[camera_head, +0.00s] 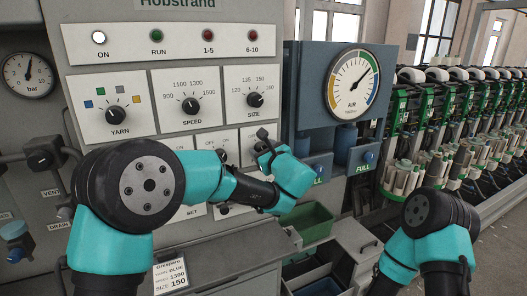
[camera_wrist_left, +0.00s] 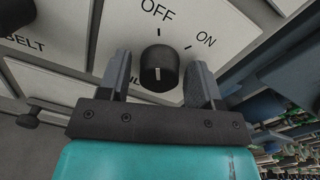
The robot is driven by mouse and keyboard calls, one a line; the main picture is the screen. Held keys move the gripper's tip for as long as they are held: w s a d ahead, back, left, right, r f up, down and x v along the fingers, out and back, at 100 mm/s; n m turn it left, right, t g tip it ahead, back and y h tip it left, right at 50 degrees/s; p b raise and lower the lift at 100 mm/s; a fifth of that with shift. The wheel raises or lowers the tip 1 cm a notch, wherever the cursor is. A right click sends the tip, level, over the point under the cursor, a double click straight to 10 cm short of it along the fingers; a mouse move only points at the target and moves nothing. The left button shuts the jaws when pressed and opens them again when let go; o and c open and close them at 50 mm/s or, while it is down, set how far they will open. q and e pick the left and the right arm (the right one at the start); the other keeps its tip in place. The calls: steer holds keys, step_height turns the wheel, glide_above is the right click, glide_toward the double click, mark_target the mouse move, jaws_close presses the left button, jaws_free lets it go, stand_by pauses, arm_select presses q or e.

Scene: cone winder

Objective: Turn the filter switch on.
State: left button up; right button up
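In the left wrist view, a round black knob (camera_wrist_left: 159,70) with a white mark sits on a white panel below the printed words OFF and ON. The knob's own name is not visible, so I cannot confirm it is the filter switch. I cannot tell for sure which word its mark points to. My left gripper (camera_wrist_left: 160,78) is open, with one finger on each side of the knob; contact is not clear. In the head view my left gripper (camera_head: 265,142) is at the lower right of the machine panel, partly hiding the switches there. Only part of my right arm shows, without its gripper.
Yarn (camera_head: 117,114), speed (camera_head: 191,106) and size (camera_head: 255,99) knobs sit above. An air gauge (camera_head: 352,84) stands to the right, over blue cups marked FULL. A green bin (camera_head: 311,222) lies below. A row of winding units (camera_head: 450,130) runs along the right.

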arm_select(q)
steer(key=c, duration=0.8)
steer(key=shift+m, duration=0.5)
steer(key=m, duration=0.5)
steer(key=shift+m, duration=0.3)
steer(key=m, duration=0.5)
steer(key=shift+m+t, duration=0.3)
steer(key=shift+m, duration=0.1)
steer(key=o, duration=0.9)
steer(key=shift+o, duration=0.2)
